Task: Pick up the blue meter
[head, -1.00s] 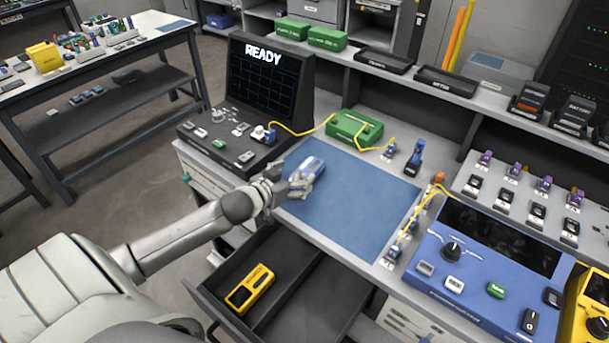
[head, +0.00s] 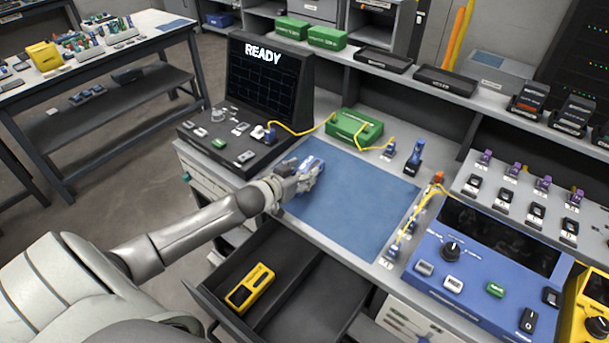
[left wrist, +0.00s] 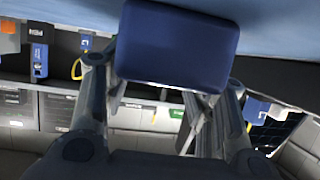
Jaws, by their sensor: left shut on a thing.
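The blue meter (head: 311,163) is at the upper left part of the blue mat (head: 362,200) in the head view. My left gripper (head: 305,176) is over it and covers much of it. In the left wrist view the meter (left wrist: 177,45) shows as a dark blue block between the two fingers of my left gripper (left wrist: 172,85), which is shut on it. Whether the meter touches the mat is hard to tell. My right gripper is not in view.
An open drawer (head: 330,290) below the bench holds a yellow meter (head: 251,288). A black READY instrument (head: 268,85) stands behind left. A green box (head: 354,127) with yellow cable sits behind the mat. A blue console (head: 480,262) stands at right. The mat's middle is clear.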

